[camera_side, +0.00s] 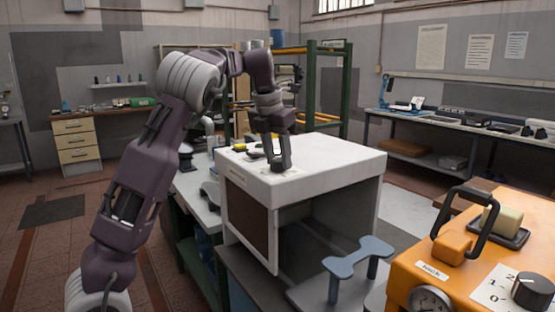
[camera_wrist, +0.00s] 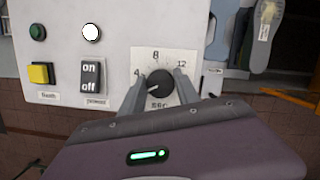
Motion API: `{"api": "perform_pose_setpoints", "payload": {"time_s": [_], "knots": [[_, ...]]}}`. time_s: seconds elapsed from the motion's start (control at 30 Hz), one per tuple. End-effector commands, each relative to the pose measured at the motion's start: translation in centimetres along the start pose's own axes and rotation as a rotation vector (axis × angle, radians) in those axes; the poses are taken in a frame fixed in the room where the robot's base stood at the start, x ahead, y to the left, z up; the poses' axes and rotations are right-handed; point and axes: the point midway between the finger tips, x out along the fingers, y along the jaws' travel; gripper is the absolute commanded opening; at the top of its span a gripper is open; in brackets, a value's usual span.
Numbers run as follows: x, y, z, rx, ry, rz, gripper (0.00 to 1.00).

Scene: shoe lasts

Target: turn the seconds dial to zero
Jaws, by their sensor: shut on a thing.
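The seconds dial (camera_wrist: 160,84) is a round black knob on a white plate marked 4, 8, 12 and SEC in the wrist view. Its white pointer line points left and slightly down, below the 4. No zero mark shows; my left finger covers part of the plate's lower left. My gripper (camera_wrist: 160,95) has one finger on each side of the knob and is shut on it. In the side view my gripper (camera_side: 281,164) points down onto the top of the white box (camera_side: 330,160); the dial is hidden there.
Beside the dial are a black on/off switch (camera_wrist: 90,77), a yellow button (camera_wrist: 41,74), a green lamp (camera_wrist: 37,33) and a white lamp (camera_wrist: 91,33). An orange machine (camera_side: 465,268) with its own black knob (camera_side: 533,290) stands at the right, apart from my arm.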

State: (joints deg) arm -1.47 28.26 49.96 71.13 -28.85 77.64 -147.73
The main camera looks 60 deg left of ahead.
Motion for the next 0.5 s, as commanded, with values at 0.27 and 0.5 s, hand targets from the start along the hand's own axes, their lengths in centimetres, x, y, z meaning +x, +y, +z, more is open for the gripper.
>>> {"api": "perform_pose_setpoints", "payload": {"time_s": [0.27, 0.5], "knots": [[-0.03, 0.04, 0.01, -0.271, -0.001, 0.07, 0.55], [-0.02, 0.03, 0.01, -0.269, 0.0, 0.069, 0.55]]}}
